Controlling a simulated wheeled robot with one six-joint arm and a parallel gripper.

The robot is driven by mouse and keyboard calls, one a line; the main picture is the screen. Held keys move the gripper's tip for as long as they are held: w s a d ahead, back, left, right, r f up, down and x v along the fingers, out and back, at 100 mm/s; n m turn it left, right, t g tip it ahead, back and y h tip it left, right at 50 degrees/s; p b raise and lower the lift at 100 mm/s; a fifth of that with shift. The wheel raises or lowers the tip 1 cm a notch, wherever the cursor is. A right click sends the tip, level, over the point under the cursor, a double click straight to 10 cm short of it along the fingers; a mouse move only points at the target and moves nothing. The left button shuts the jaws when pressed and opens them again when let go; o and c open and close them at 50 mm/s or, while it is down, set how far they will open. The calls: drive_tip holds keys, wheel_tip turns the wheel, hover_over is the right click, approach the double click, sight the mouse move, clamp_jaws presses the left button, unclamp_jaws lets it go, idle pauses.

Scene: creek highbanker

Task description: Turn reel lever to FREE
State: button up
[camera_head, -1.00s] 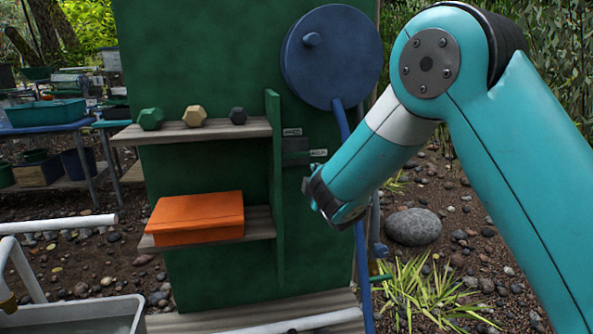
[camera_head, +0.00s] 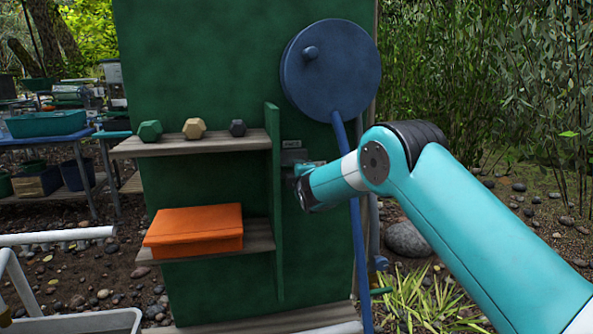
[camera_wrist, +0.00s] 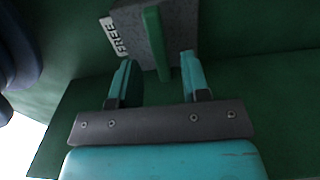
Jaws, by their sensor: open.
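The reel lever is a green bar (camera_wrist: 155,40) on a speckled grey plate (camera_wrist: 130,28) in the wrist view. A white FREE label (camera_wrist: 115,37) is on the plate's left edge. My gripper (camera_wrist: 158,62) is open, its teal fingers on either side of the lever's lower end in the picture; I see no clear contact. In the head view my gripper (camera_head: 300,190) is close to the green panel, just below the grey plate (camera_head: 291,156). The lever itself is hidden or too small to tell there. The blue reel (camera_head: 333,72) is above, with its hose hanging down.
A green upright divider (camera_head: 273,200) stands just left of my gripper. Shelves left of it hold several hex pieces (camera_head: 194,128) and an orange box (camera_head: 196,231). The blue hose (camera_head: 354,210) hangs to the right, passing behind my arm.

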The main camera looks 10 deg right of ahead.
drive_tip(key=shift+w, duration=1.35)
clamp_jaws()
